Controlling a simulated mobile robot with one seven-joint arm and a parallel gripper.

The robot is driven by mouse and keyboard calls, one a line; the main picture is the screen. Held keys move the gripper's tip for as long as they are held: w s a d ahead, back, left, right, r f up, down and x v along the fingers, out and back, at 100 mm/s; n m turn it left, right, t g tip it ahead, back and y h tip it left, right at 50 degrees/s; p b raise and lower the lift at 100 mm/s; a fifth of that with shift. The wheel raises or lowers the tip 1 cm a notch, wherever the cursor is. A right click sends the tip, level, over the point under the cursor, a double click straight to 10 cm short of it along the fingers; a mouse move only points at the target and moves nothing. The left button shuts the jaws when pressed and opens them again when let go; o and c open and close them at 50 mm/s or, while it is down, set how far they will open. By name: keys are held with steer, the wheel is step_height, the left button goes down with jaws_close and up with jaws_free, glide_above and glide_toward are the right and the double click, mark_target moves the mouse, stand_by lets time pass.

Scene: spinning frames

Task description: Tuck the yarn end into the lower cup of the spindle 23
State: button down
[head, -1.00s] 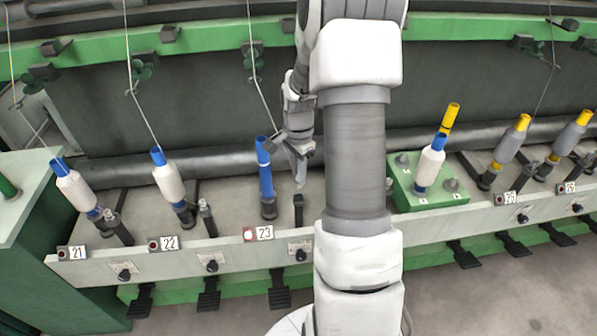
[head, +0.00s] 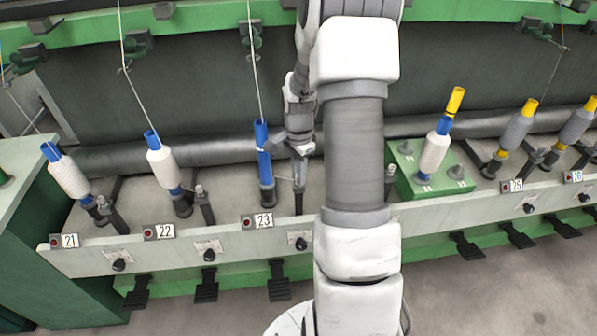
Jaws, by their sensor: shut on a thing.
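Spindle 23 carries a bare blue tube (head: 264,165), upright behind the label plate 23 (head: 263,220). Its dark lower cup (head: 267,194) is at the tube's foot. The pale yarn (head: 254,75) comes down from the green guide to the top of the tube. A thin pale band crosses the tube below its top.
White-wound bobbins stand at spindle 22 (head: 165,165) and spindle 21 (head: 68,178). A green block (head: 408,178) with a white bobbin and a yellow tube is right of my arm. Grey bobbins with yellow tubes (head: 516,130) stand farther right. A black post stands beside spindle 23.

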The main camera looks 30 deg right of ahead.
steer(key=c, duration=0.7)
jaws_free()
step_height(320, 180, up, 17)
steer(key=p, duration=0.3)
steer(key=shift+r+p, duration=0.2)
steer(key=shift+p, duration=0.15)
